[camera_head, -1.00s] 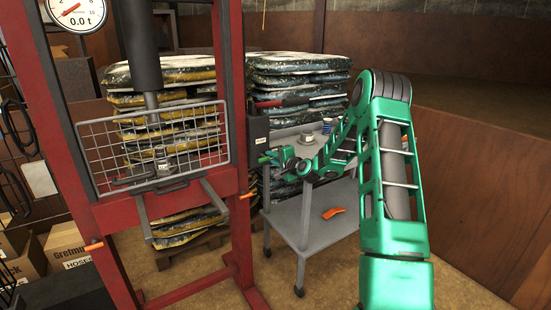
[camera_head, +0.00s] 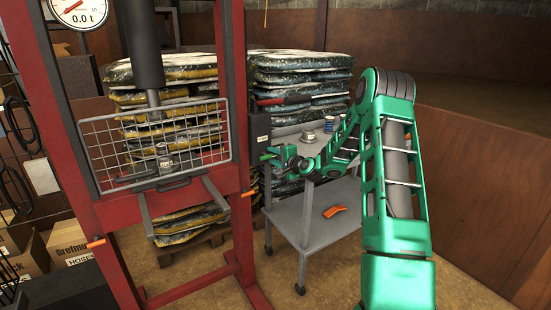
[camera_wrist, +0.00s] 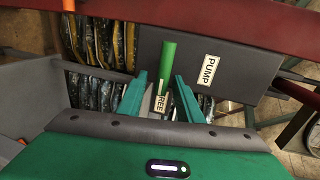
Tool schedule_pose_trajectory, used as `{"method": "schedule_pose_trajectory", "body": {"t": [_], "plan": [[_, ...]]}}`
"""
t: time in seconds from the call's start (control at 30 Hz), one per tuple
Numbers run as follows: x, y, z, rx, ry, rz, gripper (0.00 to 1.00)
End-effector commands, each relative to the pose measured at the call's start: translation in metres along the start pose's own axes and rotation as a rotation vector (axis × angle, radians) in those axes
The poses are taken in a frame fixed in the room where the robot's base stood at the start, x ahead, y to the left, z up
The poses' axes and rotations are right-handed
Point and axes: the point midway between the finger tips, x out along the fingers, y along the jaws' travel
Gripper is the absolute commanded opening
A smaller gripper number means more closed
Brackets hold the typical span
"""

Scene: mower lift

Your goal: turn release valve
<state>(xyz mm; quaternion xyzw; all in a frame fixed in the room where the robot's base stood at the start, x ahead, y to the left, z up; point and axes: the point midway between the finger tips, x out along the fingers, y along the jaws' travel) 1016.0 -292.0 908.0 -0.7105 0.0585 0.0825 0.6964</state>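The release valve shows in the wrist view as a bright green handle (camera_wrist: 167,66) sticking out beside a partly hidden white label (camera_wrist: 161,103). It is by the dark grey pump box (camera_wrist: 240,62), which bears a PUMP label. My gripper (camera_wrist: 160,76) has its two green fingers apart, one on each side of the handle's lower part. Gaps show between fingers and handle, and I cannot tell whether either touches it. In the head view, my gripper (camera_head: 277,154) is just below the pump box (camera_head: 259,130) on the press's right post; the handle is hard to make out there.
The red press frame (camera_head: 231,110) stands at left with a mesh guard (camera_head: 152,147) and a gauge (camera_head: 78,11) reading 0.0 t. A grey cart (camera_head: 310,222) stands below my arm, with an orange item (camera_head: 335,211) on its lower shelf. Stacked bags (camera_head: 300,75) stand behind.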

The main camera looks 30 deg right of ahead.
Motion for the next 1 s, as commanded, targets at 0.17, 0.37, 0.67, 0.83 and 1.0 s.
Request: {"method": "schedule_pose_trajectory", "body": {"t": [0.17, 0.37, 0.67, 0.83, 1.0], "plan": [[-0.024, 0.000, -0.001, 0.001, 0.002, 0.001, 0.33], [-0.062, 0.001, -0.001, 0.001, 0.002, 0.003, 0.33], [-0.098, 0.001, 0.001, 0.001, -0.001, 0.003, 0.33], [-0.103, 0.002, 0.001, 0.000, -0.001, 0.003, 0.33], [-0.102, 0.001, 0.001, 0.000, -0.001, 0.003, 0.33]]}}
